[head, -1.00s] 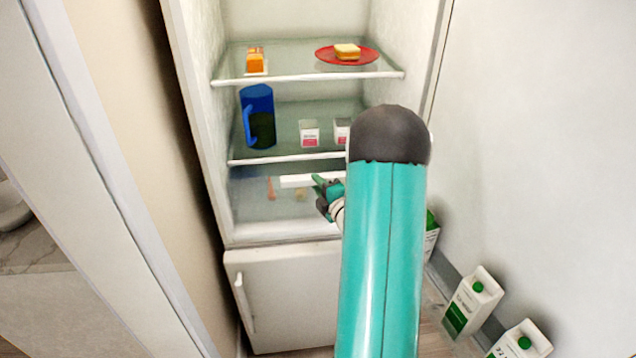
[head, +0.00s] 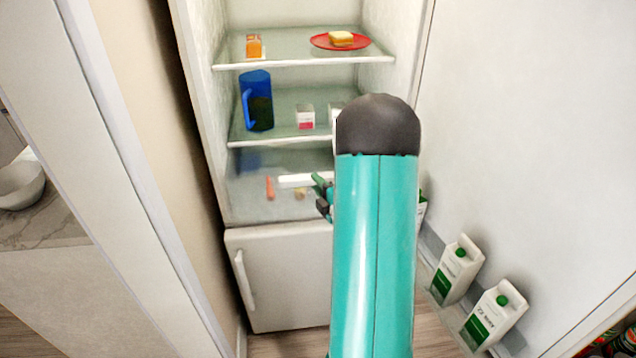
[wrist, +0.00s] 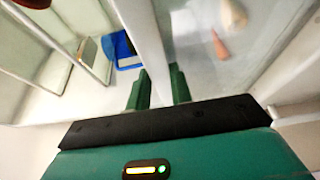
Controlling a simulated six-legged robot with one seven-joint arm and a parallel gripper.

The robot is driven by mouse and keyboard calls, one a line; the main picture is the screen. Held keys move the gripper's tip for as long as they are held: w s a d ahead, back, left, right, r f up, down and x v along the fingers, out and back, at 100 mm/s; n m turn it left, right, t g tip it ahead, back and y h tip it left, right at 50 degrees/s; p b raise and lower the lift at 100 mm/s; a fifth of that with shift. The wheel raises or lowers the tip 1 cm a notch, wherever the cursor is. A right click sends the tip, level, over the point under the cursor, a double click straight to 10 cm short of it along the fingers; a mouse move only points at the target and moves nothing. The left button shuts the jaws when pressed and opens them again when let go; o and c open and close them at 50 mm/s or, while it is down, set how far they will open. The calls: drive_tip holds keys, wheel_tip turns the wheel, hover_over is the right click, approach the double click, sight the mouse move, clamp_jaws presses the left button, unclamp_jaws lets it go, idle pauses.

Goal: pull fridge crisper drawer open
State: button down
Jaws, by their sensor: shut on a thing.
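The crisper drawer (head: 245,198) is a clear bin below the lowest shelf of the open fridge, with a white strip (head: 298,181) along its front top edge. A carrot (head: 269,187) and a small pale item lie in it. My gripper (head: 321,186) is at the right part of the strip, partly hidden by my arm. In the wrist view, my green fingers (wrist: 160,88) stand on both sides of the white strip (wrist: 147,35) and are shut on it. The carrot (wrist: 219,45) shows to the right of it. The drawer's right end is hidden.
Shelves above hold a blue jug (head: 257,102), a small carton (head: 306,116) and a red plate (head: 340,41) with food. The open door at right carries milk cartons (head: 456,270). A wall panel (head: 95,150) stands close at left. A lower compartment door (head: 285,280) is shut.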

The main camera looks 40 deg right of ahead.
drive_tip(key=shift+s+a+f, duration=0.2)
drive_tip(key=shift+s+f, duration=0.15)
drive_tip(key=shift+f, duration=0.1)
drive_tip(key=c, duration=1.4)
unclamp_jaws()
drive_tip(key=shift+o, duration=0.4)
drive_tip(key=shift+r, duration=0.25)
drive_tip(key=v, duration=1.4)
drive_tip(key=shift+w+d, duration=0.1)
